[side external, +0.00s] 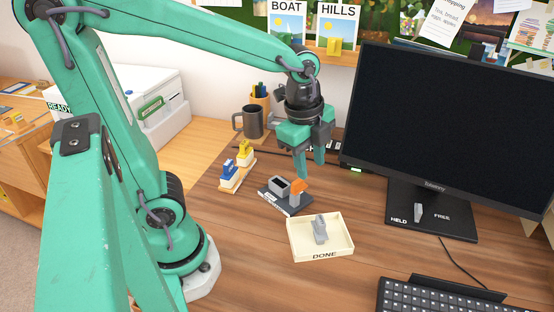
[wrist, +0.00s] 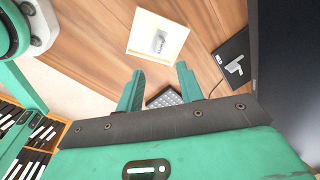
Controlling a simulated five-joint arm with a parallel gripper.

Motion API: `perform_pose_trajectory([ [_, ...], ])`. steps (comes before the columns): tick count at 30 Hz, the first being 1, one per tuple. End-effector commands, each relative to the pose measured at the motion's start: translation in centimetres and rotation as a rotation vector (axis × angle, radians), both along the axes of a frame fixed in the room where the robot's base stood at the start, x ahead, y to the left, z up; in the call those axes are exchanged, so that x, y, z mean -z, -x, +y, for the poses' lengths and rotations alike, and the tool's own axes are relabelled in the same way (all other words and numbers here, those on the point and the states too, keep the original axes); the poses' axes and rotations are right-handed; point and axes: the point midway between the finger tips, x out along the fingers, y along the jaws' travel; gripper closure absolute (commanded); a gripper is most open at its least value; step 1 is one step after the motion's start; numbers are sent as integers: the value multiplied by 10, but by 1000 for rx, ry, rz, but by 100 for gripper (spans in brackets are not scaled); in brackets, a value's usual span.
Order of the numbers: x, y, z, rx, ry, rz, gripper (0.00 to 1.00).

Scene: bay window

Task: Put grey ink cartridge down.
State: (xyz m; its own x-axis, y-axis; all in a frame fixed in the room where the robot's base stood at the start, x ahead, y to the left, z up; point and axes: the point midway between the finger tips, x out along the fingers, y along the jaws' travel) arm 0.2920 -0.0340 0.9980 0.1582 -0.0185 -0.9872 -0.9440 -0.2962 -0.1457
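A grey ink cartridge (side external: 320,229) lies in the cream tray (side external: 296,250) marked DONE, and it also shows in the wrist view (wrist: 159,41) inside the same tray (wrist: 135,47). My gripper (side external: 312,176) hangs above the desk, behind the tray and to the right of a dark holder. In the wrist view my gripper (wrist: 158,84) has its two green fingers apart, with nothing between them. The cartridge is clear of the fingers.
The dark holder (side external: 290,209) carries a grey piece and an orange piece. Blue and yellow cartridges (side external: 236,168) stand on a rack. The monitor (side external: 450,130) is to the right; on its base a grey piece (side external: 418,212) stands between HELD and FREE. A keyboard (side external: 440,298) lies in front.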

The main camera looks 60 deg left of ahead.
Motion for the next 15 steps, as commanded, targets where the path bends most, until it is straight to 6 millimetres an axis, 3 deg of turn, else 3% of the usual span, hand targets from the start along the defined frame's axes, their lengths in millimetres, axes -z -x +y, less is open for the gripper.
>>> perform_pose_trajectory([
  [15,-34,49,26,-862,241,-210,63],
])
